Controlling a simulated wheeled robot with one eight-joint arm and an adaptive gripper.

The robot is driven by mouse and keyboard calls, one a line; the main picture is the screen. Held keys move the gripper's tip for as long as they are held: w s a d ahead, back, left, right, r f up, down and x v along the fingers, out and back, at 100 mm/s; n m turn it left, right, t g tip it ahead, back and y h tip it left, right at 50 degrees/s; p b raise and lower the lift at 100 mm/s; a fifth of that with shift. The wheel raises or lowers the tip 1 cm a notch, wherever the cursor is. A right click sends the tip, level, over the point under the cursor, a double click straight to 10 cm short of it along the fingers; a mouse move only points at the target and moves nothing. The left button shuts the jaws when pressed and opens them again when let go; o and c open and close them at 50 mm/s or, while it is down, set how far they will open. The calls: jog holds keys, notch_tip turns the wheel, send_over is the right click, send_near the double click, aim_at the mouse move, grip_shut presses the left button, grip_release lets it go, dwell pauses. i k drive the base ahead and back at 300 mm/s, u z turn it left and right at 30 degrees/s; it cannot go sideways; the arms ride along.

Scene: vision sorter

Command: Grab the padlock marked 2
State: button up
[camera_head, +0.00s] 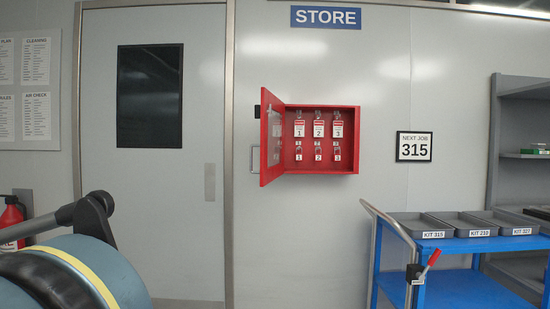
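A red wall cabinet (348,107) hangs right of the door with its own door swung open to the left. In its lower row hang small red padlocks with white number labels. The padlock marked 2 (318,155) is in the middle, between the padlock marked 1 (298,155) and the padlock marked 3 (337,155). Above them hang red-and-white tags, also numbered; the tag marked 2 (318,128) is in the middle. My gripper is not in view.
A blue cart (455,243) with grey kit trays (420,225) stands at the lower right, with grey shelving (496,140) behind it. A large blue rounded object (110,265) with a dark bar fills the lower left. The wall below the cabinet looks clear.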

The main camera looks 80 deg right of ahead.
aim_at(318, 157)
jog(key=u, duration=0.2)
jog(key=k, duration=2.45)
jog(key=z, duration=1.95)
jog(key=i, duration=1.05)
jog(key=u, duration=0.05)
